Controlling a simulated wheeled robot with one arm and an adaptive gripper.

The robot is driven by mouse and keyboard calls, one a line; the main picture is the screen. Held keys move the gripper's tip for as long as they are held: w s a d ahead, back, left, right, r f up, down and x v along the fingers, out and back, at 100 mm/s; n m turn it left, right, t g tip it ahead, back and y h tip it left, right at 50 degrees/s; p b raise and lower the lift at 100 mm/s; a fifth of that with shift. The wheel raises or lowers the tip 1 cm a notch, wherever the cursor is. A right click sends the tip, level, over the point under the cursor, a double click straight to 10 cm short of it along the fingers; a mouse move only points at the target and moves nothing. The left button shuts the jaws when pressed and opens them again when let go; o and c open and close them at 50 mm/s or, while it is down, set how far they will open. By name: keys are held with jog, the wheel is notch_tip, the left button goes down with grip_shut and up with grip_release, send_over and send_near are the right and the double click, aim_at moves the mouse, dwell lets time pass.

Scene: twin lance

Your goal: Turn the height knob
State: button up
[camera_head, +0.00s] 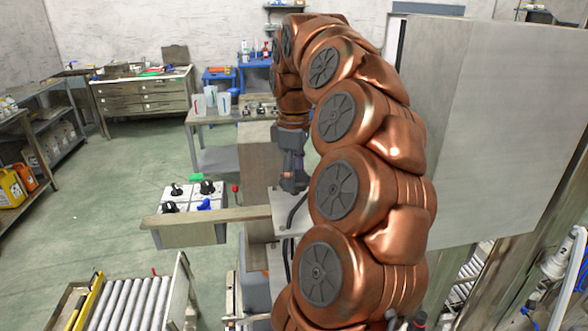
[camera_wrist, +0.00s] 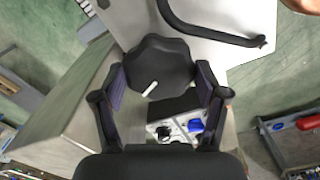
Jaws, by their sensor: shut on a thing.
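A large black lobed knob (camera_wrist: 158,65) with a white pointer line shows in the wrist view, beside a pale panel (camera_wrist: 230,25). The two fingers of my gripper (camera_wrist: 160,84) are on either side of it and shut on it. No label is readable to tell whether it is the height knob. The pointer line slants toward the lower left. In the head view my gripper (camera_head: 293,172) points down at the pale panel (camera_head: 283,208), and the fingertips and the knob are hard to make out there.
A curved black handle (camera_wrist: 205,32) is fixed to the panel close to the knob. A white control box (camera_head: 188,194) with black knobs, a blue knob and a green part stands to the left. A roller conveyor (camera_head: 130,303) is at the front left. A large grey cabinet (camera_head: 490,120) stands right.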

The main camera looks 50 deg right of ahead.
jog(key=n+p, duration=0.2)
jog(key=n, duration=0.3)
jog(key=shift+r+n, duration=0.15)
jog(key=shift+n, duration=0.25)
jog(key=n+p, duration=0.2)
jog(key=n, duration=0.2)
jog(key=shift+s+a, duration=0.1)
jog(key=n+p, duration=0.1)
jog(key=n, duration=0.3)
jog(key=shift+n+p, duration=0.35)
jog(key=shift+n, duration=1.95)
jog(key=shift+s, duration=0.1)
jog(key=o, duration=1.2)
jog(key=shift+c, duration=0.2)
